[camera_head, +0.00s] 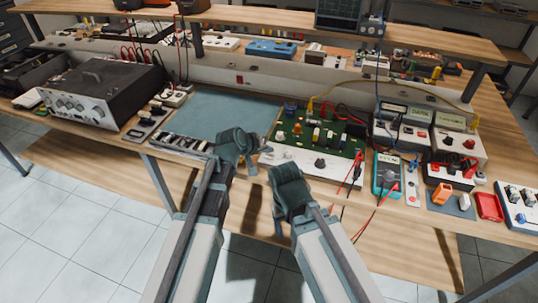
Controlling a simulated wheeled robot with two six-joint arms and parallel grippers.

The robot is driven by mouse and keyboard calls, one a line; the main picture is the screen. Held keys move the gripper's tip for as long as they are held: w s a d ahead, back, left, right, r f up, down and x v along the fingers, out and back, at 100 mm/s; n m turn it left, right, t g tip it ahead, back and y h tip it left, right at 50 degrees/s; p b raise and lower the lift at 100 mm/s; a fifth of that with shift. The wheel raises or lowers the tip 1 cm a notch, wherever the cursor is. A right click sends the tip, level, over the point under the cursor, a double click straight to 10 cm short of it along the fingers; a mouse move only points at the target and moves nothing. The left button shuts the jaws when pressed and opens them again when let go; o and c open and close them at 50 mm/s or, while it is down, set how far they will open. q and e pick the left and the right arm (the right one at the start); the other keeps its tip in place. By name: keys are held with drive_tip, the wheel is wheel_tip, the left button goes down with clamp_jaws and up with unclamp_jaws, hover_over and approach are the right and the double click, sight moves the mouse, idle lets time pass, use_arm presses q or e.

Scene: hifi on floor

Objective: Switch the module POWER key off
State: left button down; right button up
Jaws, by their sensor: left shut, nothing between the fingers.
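A white module (292,157) with a green circuit board (325,133) on its back part stands at the middle of the bench's front edge. A dark knob (320,163) sits on its white front panel. I cannot make out which control is the POWER key, or its position. My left gripper (262,149) is shut and empty at the module's left front corner; I cannot tell whether it touches the panel. It covers part of that corner. My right gripper (275,174) is just in front of the module's front edge, its fingers too hidden to judge.
A large grey instrument (100,92) stands at the left. A blue-grey mat (220,112) lies left of the module. A teal multimeter (386,172) with red and black leads lies close on its right.

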use_arm(q)
drive_tip(key=shift+f, duration=0.1)
drive_tip(key=shift+f+b, duration=0.4)
drive_tip(key=shift+b, duration=0.1)
drive_tip(key=shift+r, duration=0.2)
drive_tip(key=shift+r+p, duration=0.35)
drive_tip(key=shift+p, duration=0.15)
wheel_tip(320, 180, up, 6)
drive_tip(key=p, duration=0.6)
